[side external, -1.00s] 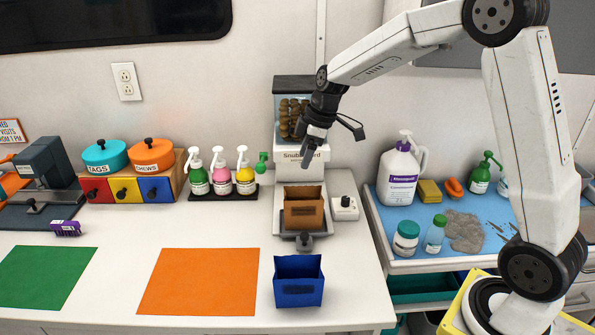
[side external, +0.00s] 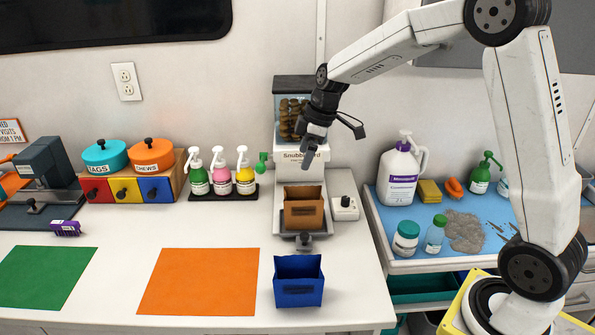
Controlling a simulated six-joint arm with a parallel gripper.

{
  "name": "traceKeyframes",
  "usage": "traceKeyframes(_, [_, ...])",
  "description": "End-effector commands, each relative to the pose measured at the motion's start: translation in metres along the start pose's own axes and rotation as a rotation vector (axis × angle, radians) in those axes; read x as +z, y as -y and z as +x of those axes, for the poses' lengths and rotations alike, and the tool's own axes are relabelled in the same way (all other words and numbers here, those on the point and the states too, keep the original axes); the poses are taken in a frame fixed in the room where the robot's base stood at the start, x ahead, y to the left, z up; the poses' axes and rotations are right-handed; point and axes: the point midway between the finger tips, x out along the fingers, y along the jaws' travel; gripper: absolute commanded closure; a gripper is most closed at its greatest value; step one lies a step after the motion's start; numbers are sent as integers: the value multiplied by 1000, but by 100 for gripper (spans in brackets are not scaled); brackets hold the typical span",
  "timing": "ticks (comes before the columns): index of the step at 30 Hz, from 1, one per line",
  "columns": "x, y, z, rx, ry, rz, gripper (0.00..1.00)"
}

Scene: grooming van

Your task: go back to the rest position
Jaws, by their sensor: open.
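My gripper (side external: 308,155) hangs in the air in front of the treat dispenser (side external: 296,141), its fingers pointing down. It is open and nothing shows between its fingers. It is above a brown box (side external: 304,209) that sits on the dispenser's base, and apart from it. My arm reaches in from the right side, bent at the elbow high in the picture. The fingertips cover part of the dispenser's front and its label.
A blue bin (side external: 298,285), an orange mat (side external: 199,281) and a green mat (side external: 45,277) lie along the counter front. Pump bottles (side external: 221,178) stand left of the dispenser.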

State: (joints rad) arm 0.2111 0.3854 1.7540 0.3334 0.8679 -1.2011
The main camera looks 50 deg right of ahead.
Motion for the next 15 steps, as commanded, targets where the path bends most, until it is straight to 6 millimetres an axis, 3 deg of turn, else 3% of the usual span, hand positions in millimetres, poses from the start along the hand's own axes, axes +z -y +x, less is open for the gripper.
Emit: traceKeyframes(15, [-6, 0, -21, 2, -1, -1, 0])
